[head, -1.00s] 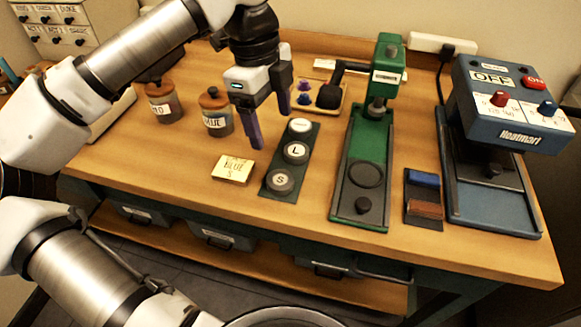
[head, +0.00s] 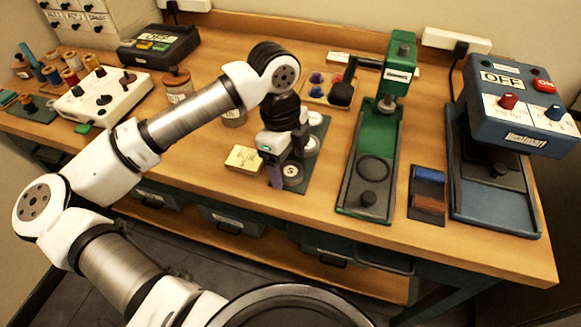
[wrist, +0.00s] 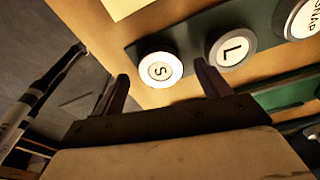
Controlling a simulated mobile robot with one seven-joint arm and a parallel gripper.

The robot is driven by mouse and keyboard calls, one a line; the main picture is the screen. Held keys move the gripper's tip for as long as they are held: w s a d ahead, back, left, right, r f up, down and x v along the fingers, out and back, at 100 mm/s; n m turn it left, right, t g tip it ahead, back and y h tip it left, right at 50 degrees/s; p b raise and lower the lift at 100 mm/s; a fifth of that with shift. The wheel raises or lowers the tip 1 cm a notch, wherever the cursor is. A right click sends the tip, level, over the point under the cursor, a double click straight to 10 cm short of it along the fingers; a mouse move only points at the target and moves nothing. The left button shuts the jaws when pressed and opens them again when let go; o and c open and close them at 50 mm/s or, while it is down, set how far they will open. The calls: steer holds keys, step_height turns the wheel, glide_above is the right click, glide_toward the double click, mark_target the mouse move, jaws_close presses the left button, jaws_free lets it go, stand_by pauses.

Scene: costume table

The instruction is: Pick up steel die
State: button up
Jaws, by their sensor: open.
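Round dies sit in a row on a dark green tray (head: 318,127). The near one, marked S (head: 292,175), is dark-sided with a pale top; beyond it stand one marked L (head: 310,147) and a third, which reads SNAP in the wrist view (wrist: 300,18). No label reads steel, so I cannot tell from lettering which die is steel. My gripper (head: 286,172) is open over the near end of the tray, partly covering the S die. In the wrist view, the S die (wrist: 160,69) appears between the fingertips, with no visible contact.
A yellow note block (head: 244,159) lies left of the tray. A green press (head: 370,150) stands to the right, then a blue-and-brown block holder (head: 428,192) and a blue machine (head: 520,105). A jar (head: 178,85) stands behind my arm.

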mark_target(290, 171)
steer(key=shift+d+f, duration=0.1)
steer(key=shift+f, duration=0.65)
steer(key=c, duration=1.3)
steer(key=shift+o, duration=0.2)
steer(key=shift+r, duration=0.15)
step_height(290, 171, up, 20)
steer(key=b, duration=0.2)
steer(key=shift+b, duration=0.35)
steer(key=shift+d, duration=0.1)
